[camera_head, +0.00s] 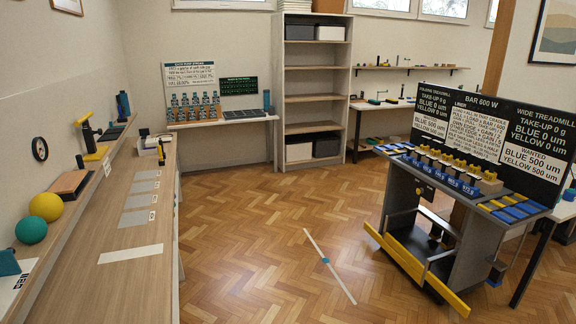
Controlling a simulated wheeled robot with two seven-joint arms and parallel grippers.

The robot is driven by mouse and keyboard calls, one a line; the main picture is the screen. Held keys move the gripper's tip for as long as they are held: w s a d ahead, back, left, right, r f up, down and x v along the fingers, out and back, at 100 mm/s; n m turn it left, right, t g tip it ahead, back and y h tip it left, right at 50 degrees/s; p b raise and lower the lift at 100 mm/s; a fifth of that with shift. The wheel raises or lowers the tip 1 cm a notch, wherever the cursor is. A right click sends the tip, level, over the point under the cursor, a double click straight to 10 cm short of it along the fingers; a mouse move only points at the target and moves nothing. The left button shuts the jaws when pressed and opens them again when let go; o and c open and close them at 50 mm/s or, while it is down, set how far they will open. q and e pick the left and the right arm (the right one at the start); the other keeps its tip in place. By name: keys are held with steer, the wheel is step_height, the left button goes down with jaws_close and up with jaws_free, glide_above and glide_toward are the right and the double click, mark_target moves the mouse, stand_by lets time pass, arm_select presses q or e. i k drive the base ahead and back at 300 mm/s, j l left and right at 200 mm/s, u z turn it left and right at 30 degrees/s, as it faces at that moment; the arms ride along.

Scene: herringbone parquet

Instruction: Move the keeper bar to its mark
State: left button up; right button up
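A thin pale bar with a blue middle (325,261) lies slantwise on the parquet floor in the middle of the head view, apart from the furniture. A long yellow bar (408,268) runs low along the front of the dark wheeled stand at right. Nothing readable labels either one as the keeper bar. Several grey rectangles (137,218) and a larger white rectangle (131,254) lie flat on the left bench; I cannot tell whether one is the mark. Neither of my grippers is in view.
The left wooden bench (150,280) carries a yellow ball (46,206) and a teal ball (31,229) on its raised ledge. The wheeled stand (462,225) holds blue-and-yellow pieces beneath a black sign board (528,125). A shelf unit (310,100) stands behind.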

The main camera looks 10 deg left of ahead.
mark_target(143, 132)
steer(key=i+l, duration=0.1)
steer(key=i, duration=3.7)
steer(key=i+l+u, duration=0.1)
steer(key=i+u, duration=0.4)
steer(key=i+l+u, duration=0.3)
steer(key=u, duration=0.2)
steer(key=i+l+u, duration=0.45)
